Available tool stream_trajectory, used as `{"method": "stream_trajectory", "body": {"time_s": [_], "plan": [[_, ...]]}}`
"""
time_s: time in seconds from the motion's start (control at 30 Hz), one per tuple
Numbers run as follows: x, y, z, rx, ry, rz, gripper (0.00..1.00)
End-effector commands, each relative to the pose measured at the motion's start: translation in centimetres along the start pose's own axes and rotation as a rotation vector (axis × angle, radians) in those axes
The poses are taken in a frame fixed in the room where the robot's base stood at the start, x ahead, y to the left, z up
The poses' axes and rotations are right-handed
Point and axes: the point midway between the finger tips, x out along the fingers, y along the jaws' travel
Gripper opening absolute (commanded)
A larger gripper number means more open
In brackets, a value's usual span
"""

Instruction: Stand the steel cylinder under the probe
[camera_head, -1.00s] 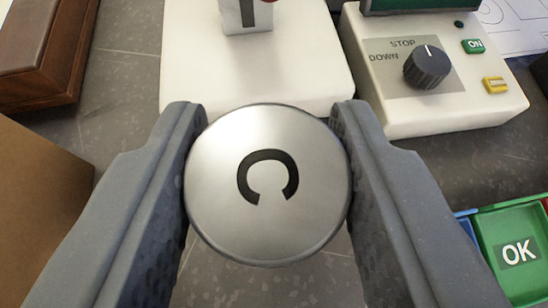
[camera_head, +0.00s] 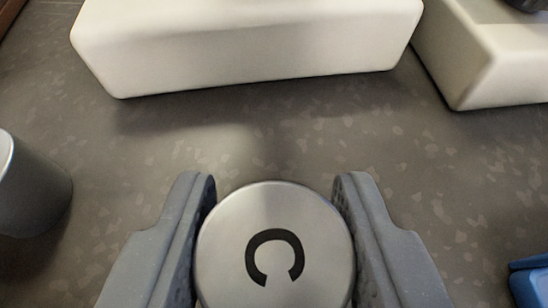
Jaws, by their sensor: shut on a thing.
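The steel cylinder (camera_head: 222,243) is seen from above, with a black letter C on its round top face. My gripper (camera_head: 275,205) is shut on it, one finger against its left side and one against its right. Its lower side is hidden, so I cannot tell whether it touches the surface. A white block-shaped base (camera_head: 250,50) stands ahead of the gripper, apart from the cylinder. The probe is not in view.
Part of a second white housing (camera_head: 490,60) shows at the top right. A grey cylindrical thing (camera_head: 35,195) stands at the left edge. A blue edge (camera_head: 530,283) shows at the lower right. The speckled grey surface (camera_head: 300,130) between the gripper and the white base is clear.

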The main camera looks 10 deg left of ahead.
Motion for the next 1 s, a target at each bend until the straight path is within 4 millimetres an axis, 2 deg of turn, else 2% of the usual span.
{"method": "stream_trajectory", "body": {"time_s": [0.37, 0.53, 0.9, 0.93, 1.0], "plan": [[3.2, 0.1, -1.7, 0.001, 0.001, 0.001, 0.00], [3.6, 0.0, -0.8, 0.001, 0.001, 0.001, 0.00], [3.6, 0.1, -0.7, 0.000, 0.001, 0.001, 0.00], [3.6, 0.1, -0.6, 0.000, 0.001, 0.001, 0.41], [3.6, 0.1, -0.7, 0.000, 0.001, 0.001, 0.57]]}}
